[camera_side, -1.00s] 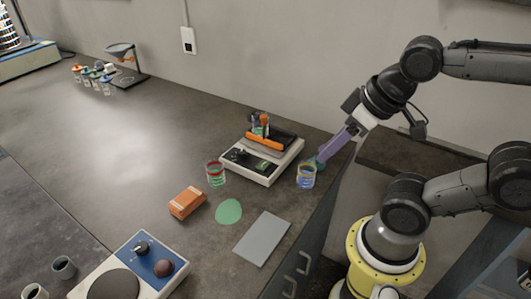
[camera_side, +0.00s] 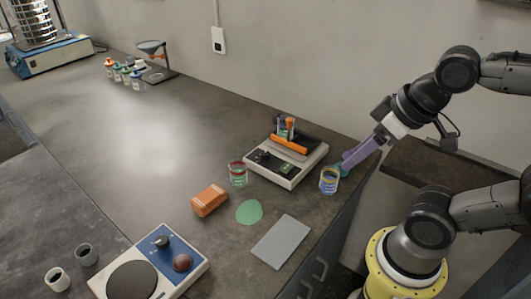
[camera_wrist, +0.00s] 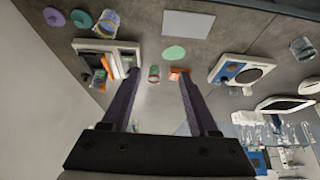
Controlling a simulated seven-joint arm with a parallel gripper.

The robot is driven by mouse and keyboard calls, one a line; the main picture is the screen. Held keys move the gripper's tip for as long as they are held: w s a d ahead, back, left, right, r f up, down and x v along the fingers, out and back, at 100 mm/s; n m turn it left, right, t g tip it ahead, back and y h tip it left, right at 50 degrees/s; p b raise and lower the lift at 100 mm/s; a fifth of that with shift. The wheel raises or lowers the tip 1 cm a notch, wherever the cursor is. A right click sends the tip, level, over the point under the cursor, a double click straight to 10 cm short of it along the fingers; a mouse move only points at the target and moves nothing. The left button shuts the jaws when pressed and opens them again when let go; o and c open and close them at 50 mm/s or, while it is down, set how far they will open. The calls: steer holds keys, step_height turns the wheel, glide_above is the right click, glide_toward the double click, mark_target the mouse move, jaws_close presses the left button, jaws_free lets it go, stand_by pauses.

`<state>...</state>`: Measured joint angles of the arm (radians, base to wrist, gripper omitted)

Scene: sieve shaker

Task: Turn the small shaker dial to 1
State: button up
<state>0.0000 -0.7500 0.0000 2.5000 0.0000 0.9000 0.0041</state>
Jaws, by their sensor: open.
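A white bench unit with a black top, orange bar and tubes (camera_side: 286,181) stands at centre right; it also shows in the wrist view (camera_wrist: 136,50). A blue-panelled unit (camera_side: 195,262) with a round dark plate, a dark knob (camera_side: 161,241) and a reddish-brown knob (camera_side: 182,262) stands at front left. At the far left back is a blue-based sieve shaker (camera_side: 60,52) with stacked metal sieves (camera_side: 36,26). I cannot tell which unit bears the small dial, and no dial marks are legible. My gripper (camera_side: 347,166) has purple fingers, open and empty in the wrist view (camera_wrist: 157,78), above the bench's right end.
A blue-yellow beaker (camera_side: 329,181) stands near my fingers. A red-rimmed beaker (camera_side: 237,175), an orange block (camera_side: 209,200), a green patch (camera_side: 249,212) and a grey sheet (camera_side: 281,242) lie mid-bench. Two small cups (camera_side: 57,280) stand front left. The bench's left middle is clear.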

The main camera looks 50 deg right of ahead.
steer(key=w+r+m, duration=0.5)
steer(key=w+r, duration=0.2)
steer(key=m+g, duration=0.6)
glide_above(265, 153)
step_height(265, 153, down, 16)
step_height(265, 153, down, 12)
steer(key=shift+d+f, duration=0.1)
